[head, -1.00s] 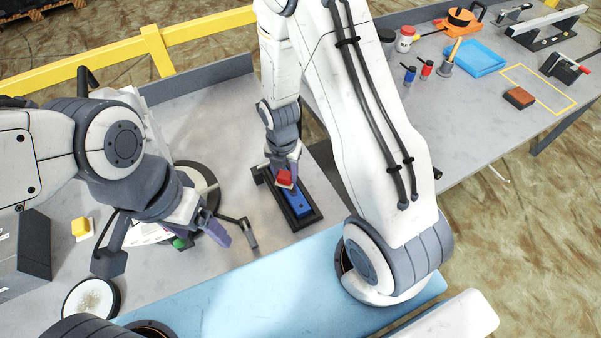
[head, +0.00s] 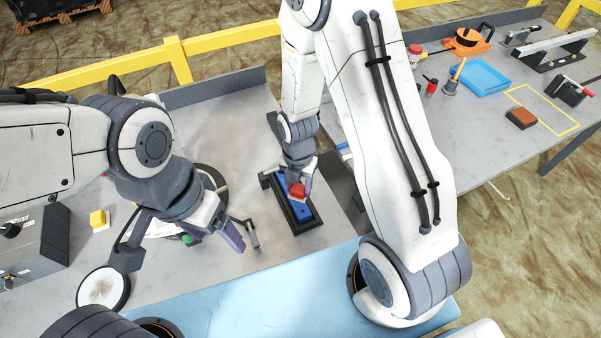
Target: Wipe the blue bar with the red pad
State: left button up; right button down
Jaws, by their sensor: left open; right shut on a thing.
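The blue bar (head: 294,212) lies in a dark tray (head: 309,225) on the grey bench, in the middle of the head view. My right gripper (head: 299,183) is over the bar and shut on the red pad (head: 298,191). The pad is at the bar's middle part; I cannot tell whether it touches the bar. My arm and the pad hide part of the bar's far end. My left gripper (head: 221,222) is open and empty, to the left of the tray.
A round white-topped disc (head: 103,288), a yellow block (head: 99,219) and a grey box (head: 40,243) are at the left. A small dark stand (head: 249,235) is left of the tray. The right bench holds a blue tray (head: 481,78) and a brown block (head: 521,118).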

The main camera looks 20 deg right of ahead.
jog(key=shift+a+r+p, duration=0.1)
jog(key=shift+r+p, duration=1.15)
jog(key=shift+r, duration=0.55)
